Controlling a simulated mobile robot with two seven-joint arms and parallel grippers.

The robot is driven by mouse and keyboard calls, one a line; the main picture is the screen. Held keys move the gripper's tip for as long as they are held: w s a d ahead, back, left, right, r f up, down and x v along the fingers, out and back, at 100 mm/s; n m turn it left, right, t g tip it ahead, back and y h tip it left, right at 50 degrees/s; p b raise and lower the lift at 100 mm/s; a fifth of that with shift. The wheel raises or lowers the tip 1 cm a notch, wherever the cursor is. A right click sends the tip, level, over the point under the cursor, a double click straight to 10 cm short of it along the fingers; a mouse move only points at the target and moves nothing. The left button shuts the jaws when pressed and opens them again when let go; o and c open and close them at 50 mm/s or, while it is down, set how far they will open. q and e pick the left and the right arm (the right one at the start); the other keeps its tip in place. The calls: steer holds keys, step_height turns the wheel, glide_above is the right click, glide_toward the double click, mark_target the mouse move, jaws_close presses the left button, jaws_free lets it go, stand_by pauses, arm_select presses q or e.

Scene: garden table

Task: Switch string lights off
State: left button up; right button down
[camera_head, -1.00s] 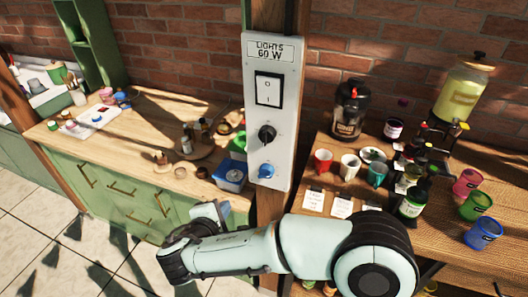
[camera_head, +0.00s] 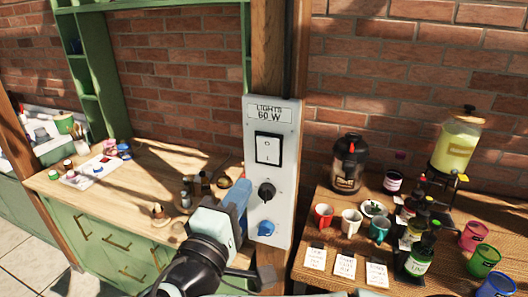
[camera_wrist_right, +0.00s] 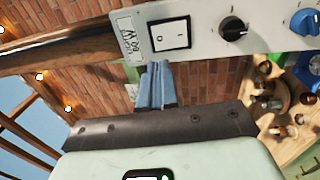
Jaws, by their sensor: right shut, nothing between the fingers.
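The white panel (camera_head: 283,115) labelled "LIGHTS 60 W" is fixed to a wooden post in the head view. It carries a white rocker switch (camera_head: 268,149) marked O and I, a black knob (camera_head: 266,190) and a blue knob (camera_head: 265,228). My right gripper (camera_head: 240,190) is left of the panel, level with the black knob in the picture. In the right wrist view its blue fingers (camera_wrist_right: 157,68) are shut and empty, pointing at the panel's edge beside the rocker switch (camera_wrist_right: 170,35). Contact cannot be told. My left gripper is out of view.
Small lit bulbs (camera_wrist_right: 69,108) hang at the left of the wrist view. A wooden counter (camera_head: 130,165) with jars is left of the post. A table on the right holds cups, bottles (camera_head: 420,256) and a drink dispenser (camera_head: 458,142).

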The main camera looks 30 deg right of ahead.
mark_target(269, 144)
steer(key=p+x, duration=0.2)
steer(key=x, duration=0.9)
steer(key=shift+w+d+r+p, duration=0.15)
steer(key=shift+w+d+p, duration=0.05)
steer(key=shift+w+p, duration=0.15)
steer(key=shift+d, duration=0.1)
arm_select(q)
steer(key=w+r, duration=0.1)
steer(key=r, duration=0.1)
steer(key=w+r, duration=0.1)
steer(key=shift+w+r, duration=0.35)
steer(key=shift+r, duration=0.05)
arm_select(e)
steer(key=shift+w+d, duration=0.15)
steer(key=shift+d, duration=0.05)
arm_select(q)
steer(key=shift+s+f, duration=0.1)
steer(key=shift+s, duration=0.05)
arm_select(e)
steer(key=shift+a, duration=0.1)
